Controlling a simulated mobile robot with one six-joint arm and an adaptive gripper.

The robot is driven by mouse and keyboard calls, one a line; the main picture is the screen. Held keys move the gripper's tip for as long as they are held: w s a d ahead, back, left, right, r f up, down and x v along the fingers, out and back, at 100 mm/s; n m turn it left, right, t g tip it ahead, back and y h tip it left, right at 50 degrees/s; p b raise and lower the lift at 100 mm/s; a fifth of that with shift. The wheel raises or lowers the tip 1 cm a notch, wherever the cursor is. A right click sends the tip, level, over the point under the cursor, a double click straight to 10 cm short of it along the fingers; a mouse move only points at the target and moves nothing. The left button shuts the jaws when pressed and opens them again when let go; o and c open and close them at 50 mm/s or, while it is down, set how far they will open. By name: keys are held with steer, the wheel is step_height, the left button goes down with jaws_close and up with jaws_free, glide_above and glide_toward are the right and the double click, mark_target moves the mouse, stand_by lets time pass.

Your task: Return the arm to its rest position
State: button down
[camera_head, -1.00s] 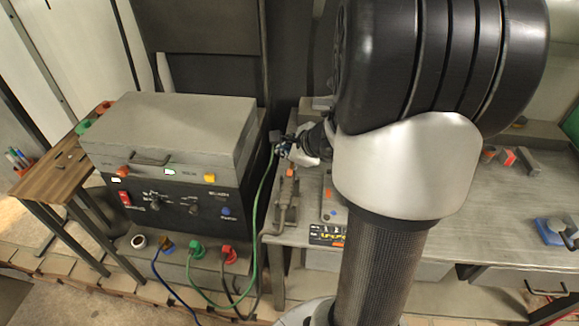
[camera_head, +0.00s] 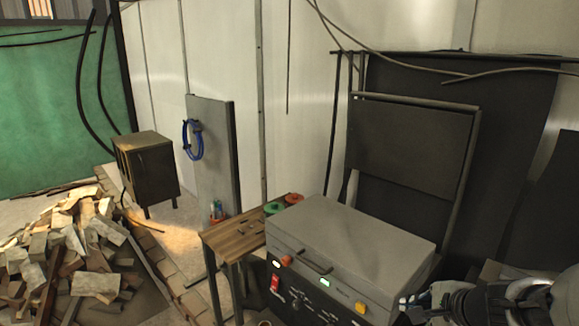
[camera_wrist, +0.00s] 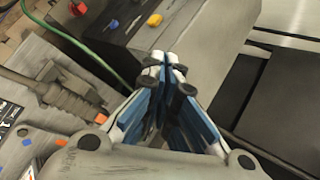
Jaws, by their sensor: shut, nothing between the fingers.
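My gripper (camera_wrist: 165,75) is shut and empty in the wrist view, its blue and white fingers together. It is above a bench, near the grey side of the power unit (camera_wrist: 190,35) and its green cable (camera_wrist: 75,40). In the head view my gripper (camera_head: 408,302) shows small at the lower right, just right of the power unit (camera_head: 345,235). Part of my arm is cut off by the bottom right edge there. I cannot tell whether the fingers touch anything.
A metal clamp-like tool (camera_wrist: 55,92) lies on the bench left of the gripper. A small wooden table (camera_head: 235,237) stands left of the power unit. A cabinet (camera_head: 146,168) and a wood pile (camera_head: 75,250) are farther left. A dark panel (camera_head: 412,142) stands behind the unit.

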steer(key=s+a+r+n+g+y, duration=0.1)
steer(key=s+a+r+n, duration=0.15)
steer(key=a+n, duration=0.45)
steer(key=s+a+r+n+g, duration=0.1)
steer(key=s+a+n+g, duration=0.15)
steer(key=a+n, duration=0.35)
steer(key=s+a+r+n+h, duration=0.1)
steer(key=s+n, duration=0.2)
steer(key=s, duration=0.5)
steer(key=s+a+r+n+h, duration=0.1)
steer(key=s+n, duration=0.3)
steer(key=s, duration=0.4)
steer(key=shift+s+a+g, duration=0.25)
steer(key=shift+s+g, duration=0.1)
steer(key=shift+s, duration=0.05)
